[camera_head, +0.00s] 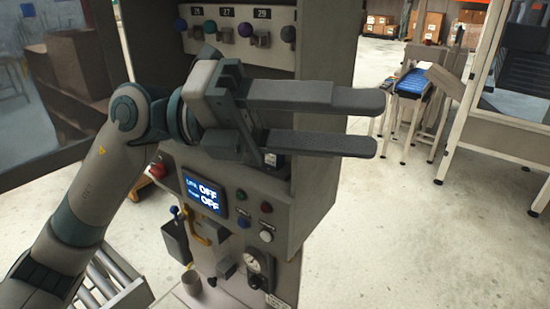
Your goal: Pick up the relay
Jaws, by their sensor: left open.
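My left gripper (372,125) reaches in from the left and points right, in front of the grey cabinet (325,40). Its two long dark fingers are apart, with nothing visible between them. A small dark block with a pale label (270,159) shows just below the lower finger, at the cabinet's recess. It may be the relay, but the finger and gripper body hide much of it, and I cannot tell if they touch. No other relay can be made out. My right gripper is not in view.
The cabinet front has a display (203,194) reading OFF, coloured buttons, a gauge (259,268) and a yellow handle (198,232). Numbered knobs and hooks line its upper panel (240,36). A roller conveyor (105,280) lies lower left. Open floor (400,240) extends right.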

